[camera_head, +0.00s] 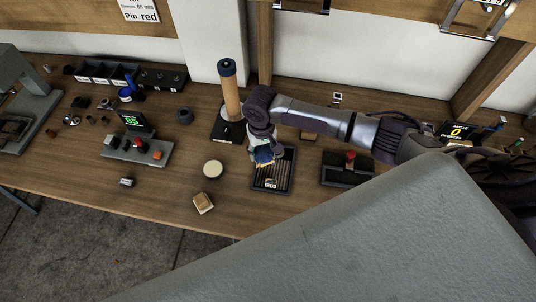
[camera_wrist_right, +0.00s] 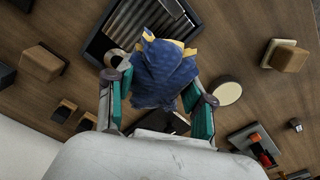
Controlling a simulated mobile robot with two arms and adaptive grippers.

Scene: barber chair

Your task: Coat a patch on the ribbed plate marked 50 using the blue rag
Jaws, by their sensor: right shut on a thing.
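My right gripper (camera_head: 263,149) is shut on the blue rag (camera_head: 265,157), which has yellow edges. In the right wrist view the rag (camera_wrist_right: 165,75) is bunched between the two teal-lined fingers (camera_wrist_right: 160,88). The ribbed plate (camera_head: 286,172) is a dark-framed panel with pale ribs and a small label at its near edge; I cannot read the label surely. The rag hangs over the plate's far left part and hides it. The plate also shows behind the rag in the right wrist view (camera_wrist_right: 126,22). I cannot tell whether rag and plate touch. My left gripper is not in view.
A round pale-topped tin (camera_head: 212,169) and a small tan block (camera_head: 203,203) stand left of the plate. A red-topped device (camera_head: 348,170) stands to its right. A tall orange-brown cylinder (camera_head: 230,92) on a black base rises behind. Bare wood lies between the tin and plate.

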